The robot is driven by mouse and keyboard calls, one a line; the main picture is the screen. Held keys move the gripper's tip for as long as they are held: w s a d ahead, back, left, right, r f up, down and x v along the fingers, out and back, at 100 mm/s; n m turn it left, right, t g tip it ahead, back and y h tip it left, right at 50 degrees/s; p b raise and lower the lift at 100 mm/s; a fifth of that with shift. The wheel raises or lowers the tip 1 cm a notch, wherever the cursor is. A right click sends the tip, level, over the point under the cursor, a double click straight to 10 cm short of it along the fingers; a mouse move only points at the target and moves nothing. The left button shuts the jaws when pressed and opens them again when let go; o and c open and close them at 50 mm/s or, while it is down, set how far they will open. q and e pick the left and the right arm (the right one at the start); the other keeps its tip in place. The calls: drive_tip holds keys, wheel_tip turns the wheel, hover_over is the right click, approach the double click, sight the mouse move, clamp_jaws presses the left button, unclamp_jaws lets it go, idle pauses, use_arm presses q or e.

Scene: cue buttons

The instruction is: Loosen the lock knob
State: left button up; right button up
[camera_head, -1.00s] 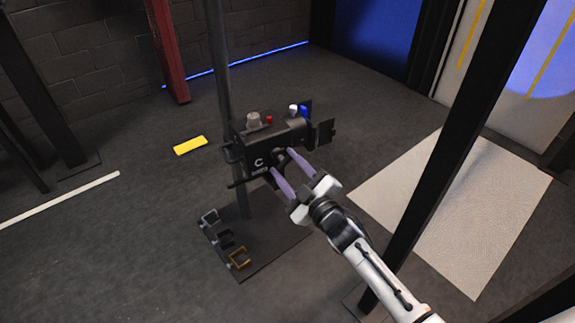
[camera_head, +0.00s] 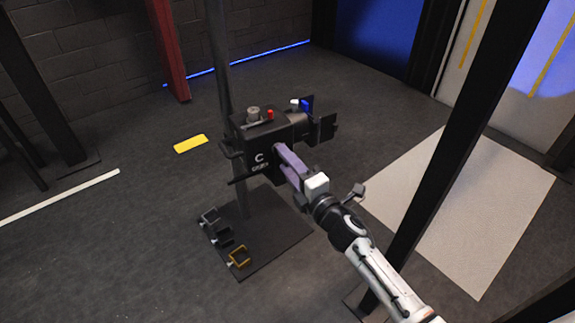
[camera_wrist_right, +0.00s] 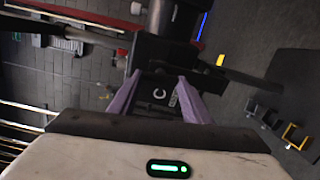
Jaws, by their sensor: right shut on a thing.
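A black lamp-like housing (camera_head: 262,136) with a white "C" on its side is mounted at a grey post. My right gripper (camera_head: 283,156) reaches it from the lower right, its purple fingers against the side that carries the "C". The fingers are shut on the dark lock knob there, which they mostly hide in the head view. In the right wrist view the two fingertips (camera_wrist_right: 160,76) sit apart on either side of dark parts of the housing (camera_wrist_right: 158,94); the knob's outline is not clear. My left gripper is not in view.
A grey knob (camera_head: 253,115), a red button (camera_head: 270,114) and a blue cap (camera_head: 306,104) stand on top of the housing. Several small clamps (camera_head: 239,257) lie on the dark base plate (camera_head: 277,238). A black upright (camera_head: 432,165) stands right of my arm.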

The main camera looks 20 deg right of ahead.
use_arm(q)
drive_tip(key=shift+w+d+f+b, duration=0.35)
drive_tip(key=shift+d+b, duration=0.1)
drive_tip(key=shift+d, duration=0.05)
use_arm(e)
drive_tip(key=n, duration=0.3)
drive_tip(key=shift+f, duration=0.1)
drive_tip(key=shift+n, duration=0.3)
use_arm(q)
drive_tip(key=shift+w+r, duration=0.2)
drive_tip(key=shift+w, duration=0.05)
use_arm(e)
drive_tip(key=o, duration=1)
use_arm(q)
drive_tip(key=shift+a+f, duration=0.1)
use_arm(e)
drive_tip(key=shift+o, duration=0.2)
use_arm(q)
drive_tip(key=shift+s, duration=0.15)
